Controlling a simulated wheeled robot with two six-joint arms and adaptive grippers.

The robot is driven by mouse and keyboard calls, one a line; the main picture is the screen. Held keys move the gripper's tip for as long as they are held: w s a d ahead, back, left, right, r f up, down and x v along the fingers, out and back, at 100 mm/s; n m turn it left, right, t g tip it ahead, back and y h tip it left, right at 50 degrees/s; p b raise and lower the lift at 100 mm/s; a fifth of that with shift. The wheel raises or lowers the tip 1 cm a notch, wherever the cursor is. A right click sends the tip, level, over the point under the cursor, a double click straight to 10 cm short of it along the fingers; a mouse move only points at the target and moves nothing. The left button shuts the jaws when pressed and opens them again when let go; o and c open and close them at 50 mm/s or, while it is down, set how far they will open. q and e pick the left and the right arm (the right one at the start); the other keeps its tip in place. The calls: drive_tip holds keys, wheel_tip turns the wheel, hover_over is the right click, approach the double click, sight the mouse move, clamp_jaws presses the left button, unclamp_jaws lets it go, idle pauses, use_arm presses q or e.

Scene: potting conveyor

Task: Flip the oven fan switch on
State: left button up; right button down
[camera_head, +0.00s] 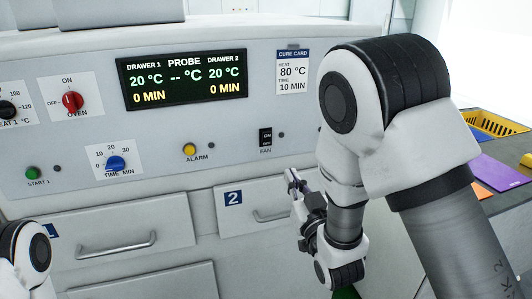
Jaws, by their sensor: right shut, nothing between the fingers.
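The fan switch (265,139) is a small black rocker marked ON above and OFF below, set in the oven's grey panel above the label FAN. I cannot tell which way it is tipped. My right gripper (291,176) is shut and empty, just below and to the right of the switch, in front of the panel's lower edge. It looks apart from the switch. My left arm shows only as a white joint at the lower left corner; its gripper is out of view.
The panel also carries a red oven knob (72,101), a blue time knob (115,163), a yellow alarm button (189,149), a green start button (32,173) and a display (182,80). Drawers with bar handles (118,246) lie below. A yellow crate (490,124) stands at right.

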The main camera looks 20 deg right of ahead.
drive_tip(key=p, duration=0.4)
approach(268, 136)
drive_tip(key=w, duration=0.3)
drive_tip(key=w+r, duration=0.1)
drive_tip(key=w, duration=0.2)
drive_tip(key=shift+w+r, duration=0.1)
drive_tip(key=shift+w, duration=0.45)
